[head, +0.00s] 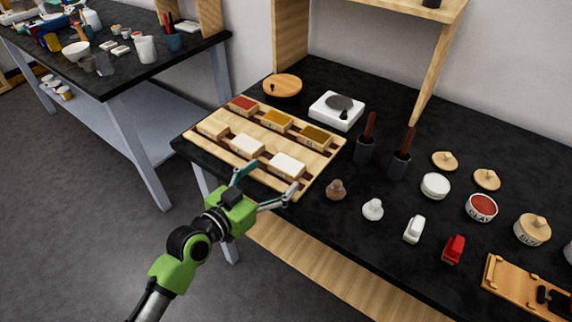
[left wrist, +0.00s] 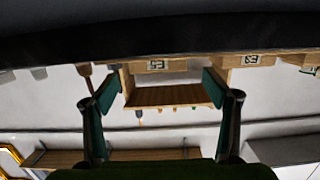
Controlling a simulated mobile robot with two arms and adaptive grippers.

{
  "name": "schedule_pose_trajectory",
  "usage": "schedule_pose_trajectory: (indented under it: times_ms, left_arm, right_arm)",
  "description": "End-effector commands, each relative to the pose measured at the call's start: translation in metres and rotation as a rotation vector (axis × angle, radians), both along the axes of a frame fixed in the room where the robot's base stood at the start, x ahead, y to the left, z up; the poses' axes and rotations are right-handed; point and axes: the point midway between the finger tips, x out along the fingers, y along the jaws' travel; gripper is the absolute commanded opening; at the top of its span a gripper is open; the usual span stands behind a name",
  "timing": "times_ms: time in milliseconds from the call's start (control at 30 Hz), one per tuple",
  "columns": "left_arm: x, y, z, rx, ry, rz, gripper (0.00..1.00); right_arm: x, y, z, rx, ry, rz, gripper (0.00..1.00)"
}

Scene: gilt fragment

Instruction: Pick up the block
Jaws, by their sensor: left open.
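Several wooden blocks with coloured tops sit in two rows on a slatted wooden rack (head: 325,166) on the black table. The back row has a red-topped block (head: 243,105), an orange one (head: 278,121) and a dark yellow one (head: 313,135). The front row has a beige one (head: 212,129) and two white-topped ones (head: 247,145) (head: 286,164). I cannot tell which is the task's block. My left gripper (head: 266,182) is open and empty at the rack's front edge, near the front row. In the left wrist view its fingers (left wrist: 163,80) are spread, with upside-down labelled block faces beyond.
Behind the rack are a round wooden lid (head: 282,85) and a white scale (head: 337,110). To the right stand dark holders with wooden handles (head: 367,146), knobs, white and red stamps (head: 453,249) and lidded jars (head: 532,229). Another cluttered table (head: 115,71) stands at the left.

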Motion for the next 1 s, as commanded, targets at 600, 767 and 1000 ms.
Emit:
schedule_pose_trajectory:
  times_ms: [600, 767, 1000]
  left_arm:
    - [0.049, -0.038, -0.005, 0.0, 0.0, 0.0, 0.79]
    - [0.051, -0.04, -0.006, 0.0, 0.0, 0.0, 0.79]
    - [0.051, -0.04, -0.006, 0.001, 0.001, 0.0, 0.51]
  right_arm:
    - [0.015, -0.013, 0.013, -0.014, -0.021, -0.001, 0.4]
    - [0.015, -0.013, 0.013, -0.014, -0.021, -0.001, 0.4]
    - [0.013, -0.013, 0.012, -0.014, -0.019, -0.001, 0.4]
